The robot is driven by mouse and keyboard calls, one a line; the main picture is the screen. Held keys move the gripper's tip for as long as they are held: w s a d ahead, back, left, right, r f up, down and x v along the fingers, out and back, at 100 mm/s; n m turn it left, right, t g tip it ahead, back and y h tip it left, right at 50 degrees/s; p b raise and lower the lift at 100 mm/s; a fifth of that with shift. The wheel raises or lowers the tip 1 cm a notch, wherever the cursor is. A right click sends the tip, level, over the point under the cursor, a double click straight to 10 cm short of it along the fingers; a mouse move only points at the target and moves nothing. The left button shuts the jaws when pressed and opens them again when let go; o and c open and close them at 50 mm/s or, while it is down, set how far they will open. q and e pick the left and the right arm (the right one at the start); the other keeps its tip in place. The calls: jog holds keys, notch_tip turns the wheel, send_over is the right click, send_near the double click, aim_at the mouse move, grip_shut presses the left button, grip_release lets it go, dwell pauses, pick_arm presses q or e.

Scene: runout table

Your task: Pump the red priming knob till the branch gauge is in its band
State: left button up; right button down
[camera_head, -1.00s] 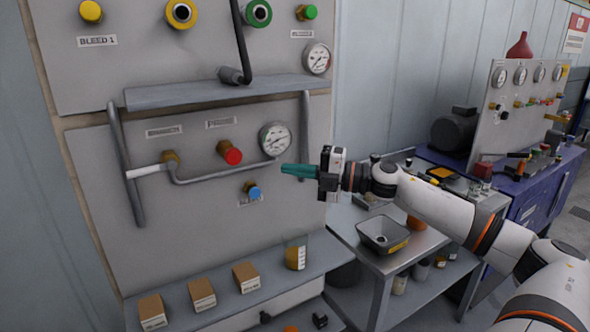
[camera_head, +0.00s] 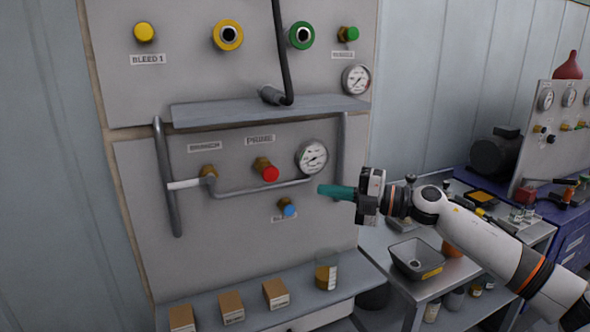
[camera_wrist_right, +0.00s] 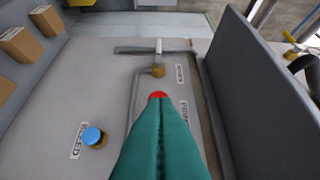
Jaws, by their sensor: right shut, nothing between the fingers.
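The red priming knob (camera_head: 270,173) sits on a brass fitting under the PRIME label on the lower panel. It also shows in the right wrist view (camera_wrist_right: 158,95), partly hidden behind my fingertips. The branch gauge (camera_head: 312,157) is a round white dial to the right of the knob; its needle is too small to read against a band. My right gripper (camera_head: 322,190) has teal fingers, shut and empty, pointing left toward the panel. In the head view its tips are right of the knob, below the gauge, apart from the knob. My left gripper is not in view.
A grey pipe and white-handled branch valve (camera_head: 185,184) lie left of the knob, a blue bleed knob (camera_head: 289,210) below. A shelf (camera_head: 270,110) juts out above. A side table holds a grey tray (camera_head: 416,258).

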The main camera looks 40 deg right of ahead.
jog(key=shift+s+a+r+m+h+p, duration=0.1)
jog(key=shift+s+r+m+h+p, duration=0.45)
jog(key=shift+s+p, duration=0.2)
jog(key=p, duration=0.4)
send_near(267, 175)
jog(key=a, duration=0.4)
jog(key=w+p, duration=0.1)
jog(key=w, duration=0.1)
jog(key=w+d+p, duration=0.1)
jog(key=w, duration=0.2)
jog(key=shift+f, duration=0.1)
jog(key=shift+s, duration=0.1)
